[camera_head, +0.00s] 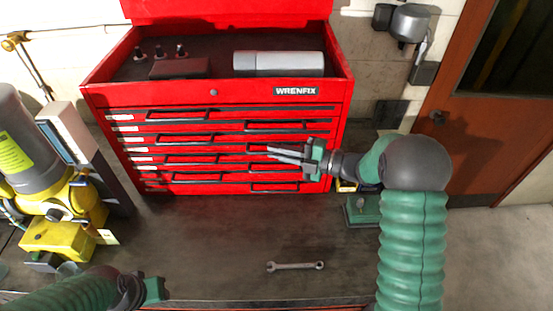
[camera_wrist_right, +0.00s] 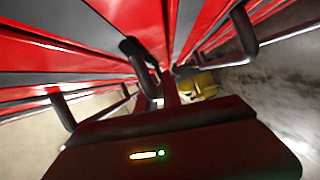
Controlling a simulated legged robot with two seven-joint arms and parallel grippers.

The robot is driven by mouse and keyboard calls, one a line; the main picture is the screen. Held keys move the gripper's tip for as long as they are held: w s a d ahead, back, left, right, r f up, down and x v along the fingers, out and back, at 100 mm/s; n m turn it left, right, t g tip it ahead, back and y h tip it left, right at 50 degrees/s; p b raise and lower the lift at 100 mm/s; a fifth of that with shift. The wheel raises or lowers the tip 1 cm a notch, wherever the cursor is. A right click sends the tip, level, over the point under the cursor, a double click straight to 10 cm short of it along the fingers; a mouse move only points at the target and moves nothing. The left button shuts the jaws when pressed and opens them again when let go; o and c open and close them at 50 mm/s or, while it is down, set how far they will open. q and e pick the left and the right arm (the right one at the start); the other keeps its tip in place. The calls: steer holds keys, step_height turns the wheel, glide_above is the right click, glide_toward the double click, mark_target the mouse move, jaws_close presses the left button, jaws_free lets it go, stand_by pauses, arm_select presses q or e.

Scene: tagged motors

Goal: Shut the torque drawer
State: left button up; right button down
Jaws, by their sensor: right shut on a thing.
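The red tool chest (camera_head: 215,95) stands at the back of the workbench, with rows of drawers and dark bar handles. My right gripper (camera_head: 270,152) is in front of the right-hand drawers, its fingers pointing left. It is shut on a drawer handle (camera_head: 258,147) in the middle rows, and the fingers partly hide that handle. In the right wrist view, red drawer fronts and dark handles (camera_wrist_right: 140,65) show close up. The drawer labels are too small to read, so I cannot tell which is the torque drawer. My left gripper (camera_head: 150,290) is low at the left, over the bench's front; its fingers are unclear.
A wrench (camera_head: 295,266) lies on the bench (camera_head: 215,240) near the front. A yellow and grey machine (camera_head: 55,215) stands at the left. A green block (camera_head: 362,210) sits by my right arm. A grey cylinder (camera_head: 278,62) lies in the chest's open top. The middle bench is clear.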

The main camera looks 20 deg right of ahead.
steer(key=shift+w+d+r, duration=0.15)
steer(key=shift+r, duration=0.1)
steer(key=c, duration=1.7)
jaws_free()
steer(key=shift+a, duration=0.2)
steer(key=shift+o, duration=0.9)
steer(key=shift+s, duration=0.2)
steer(key=shift+f, duration=0.1)
steer(key=shift+d, duration=0.25)
steer(key=b+v, duration=0.3)
steer(key=v, duration=1.3)
steer(key=shift+s+r+b, duration=0.25)
steer(key=shift+s+b, duration=0.05)
steer(key=shift+s, duration=0.2)
